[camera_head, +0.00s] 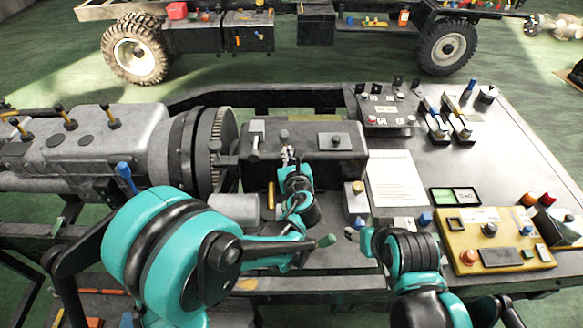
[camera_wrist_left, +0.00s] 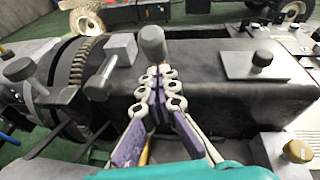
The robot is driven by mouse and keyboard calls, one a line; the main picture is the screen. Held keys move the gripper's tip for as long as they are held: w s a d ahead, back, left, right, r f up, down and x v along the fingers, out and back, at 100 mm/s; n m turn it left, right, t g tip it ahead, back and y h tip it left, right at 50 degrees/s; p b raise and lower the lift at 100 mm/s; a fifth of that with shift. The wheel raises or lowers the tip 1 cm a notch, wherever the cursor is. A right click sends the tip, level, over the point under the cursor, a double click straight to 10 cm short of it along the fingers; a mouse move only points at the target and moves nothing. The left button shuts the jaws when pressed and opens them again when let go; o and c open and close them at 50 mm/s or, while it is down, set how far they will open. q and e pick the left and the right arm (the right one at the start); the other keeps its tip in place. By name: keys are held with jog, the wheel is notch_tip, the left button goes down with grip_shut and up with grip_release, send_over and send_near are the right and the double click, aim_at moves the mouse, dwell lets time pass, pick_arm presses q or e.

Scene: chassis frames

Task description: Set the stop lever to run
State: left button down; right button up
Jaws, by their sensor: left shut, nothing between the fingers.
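A dark box-shaped housing (camera_head: 350,165) sits right of the flywheel. On top are a grey lever with a block-like head (camera_head: 256,138), a rounded grey knob (camera_head: 284,135) and a plate with a small knob (camera_head: 335,141). No label shows which is the stop lever. In the left wrist view the grey lever (camera_wrist_left: 104,78) leans left of my fingers, and the rounded knob (camera_wrist_left: 152,42) stands just beyond the fingertips. My left gripper (camera_head: 290,153) is shut and empty, over the housing; contact with the knob is unclear. My right gripper (camera_head: 354,234) is low at centre right, its fingers too small to judge.
The toothed flywheel (camera_head: 222,140) and grey gearbox (camera_head: 85,145) lie to the left. A white sheet (camera_head: 396,178), a yellow control box (camera_head: 493,238) and small dark panels stand on the bench (camera_head: 500,130) at right. A wheeled chassis stands behind.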

aim_at(287, 132)
pick_arm(q)
jog(key=shift+w+a+r, duration=0.15)
jog(key=shift+w+r, duration=0.2)
jog(key=shift+w, duration=0.2)
jog(key=shift+w+r+g+p, duration=0.45)
jog(key=shift+r+g+p, duration=0.25)
jog(key=shift+p, duration=0.6)
jog(key=w+r+g+p, duration=0.2)
jog(key=p, duration=0.2)
jog(key=shift+w+r+g+p, duration=0.15)
jog(key=shift+w+g+p, duration=0.05)
jog(key=shift+g+p, duration=0.2)
jog(key=shift+w+r+m+g+p, duration=0.15)
jog(key=shift+w+g+p, duration=0.35)
jog(key=shift+w, duration=0.1)
jog(key=shift+w+r+m+g+p, duration=0.1)
jog(key=shift+w+m+g+p, duration=0.05)
jog(key=shift+w+g+p, duration=0.4)
jog(key=w, duration=0.3)
jog(key=shift+w+r, duration=0.25)
jog(key=shift+w, duration=0.1)
jog(key=shift+w+r, duration=0.1)
